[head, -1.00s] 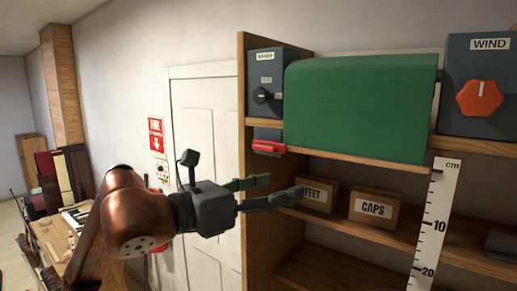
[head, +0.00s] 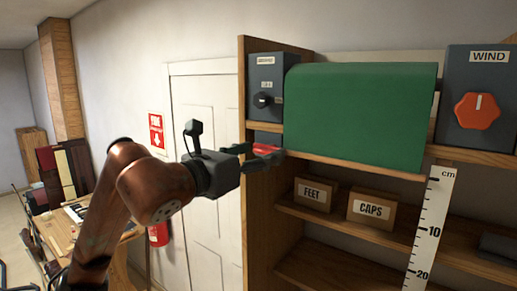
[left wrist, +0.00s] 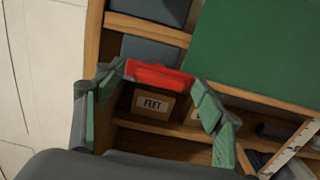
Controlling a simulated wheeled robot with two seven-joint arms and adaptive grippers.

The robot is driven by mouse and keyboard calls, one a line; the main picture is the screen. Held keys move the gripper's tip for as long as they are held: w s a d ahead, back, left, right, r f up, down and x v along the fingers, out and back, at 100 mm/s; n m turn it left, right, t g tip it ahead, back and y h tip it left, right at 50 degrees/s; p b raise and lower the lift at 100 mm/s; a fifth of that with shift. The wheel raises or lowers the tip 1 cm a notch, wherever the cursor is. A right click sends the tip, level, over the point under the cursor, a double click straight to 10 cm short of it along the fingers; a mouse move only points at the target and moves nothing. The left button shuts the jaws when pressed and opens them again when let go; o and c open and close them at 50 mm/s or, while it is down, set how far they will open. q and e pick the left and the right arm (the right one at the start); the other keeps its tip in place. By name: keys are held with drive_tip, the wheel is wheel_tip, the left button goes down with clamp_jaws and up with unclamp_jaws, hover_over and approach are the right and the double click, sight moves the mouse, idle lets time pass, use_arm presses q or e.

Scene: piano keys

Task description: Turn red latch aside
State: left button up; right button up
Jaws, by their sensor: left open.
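In the left wrist view the red latch (left wrist: 158,76) lies crosswise between the two spread fingertips of my left gripper (left wrist: 163,85), close to the left one. I cannot tell whether a finger touches it. The gripper is open. My right gripper is not in view.
Boxes marked FEET (head: 315,194) and CAPS (head: 371,208) stand on the shelf below. A dark box with a black knob (head: 264,100) is above the latch. The wooden side panel (head: 258,215) is close to my left gripper. A ruler (head: 430,235) hangs at the right.

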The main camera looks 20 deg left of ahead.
use_arm(q)
drive_tip(key=shift+c, duration=0.5)
drive_tip(key=c, duration=1.1)
drive_tip(key=shift+o, duration=0.2)
drive_tip(key=shift+m, duration=0.3)
drive_tip(key=m, duration=0.3)
drive_tip(key=shift+m+b, duration=0.4)
drive_tip(key=m, duration=0.4)
drive_tip(key=shift+s+d+m, duration=0.1)
drive_tip(key=shift+d+m, duration=0.05)
drive_tip(key=shift+m, duration=0.15)
drive_tip(key=m, duration=0.4)
drive_tip(key=shift+f, duration=0.1)
drive_tip(key=shift+d+f+m+p, duration=0.15)
drive_tip(key=shift+m+p, duration=0.25)
drive_tip(key=shift+m, duration=2.1)
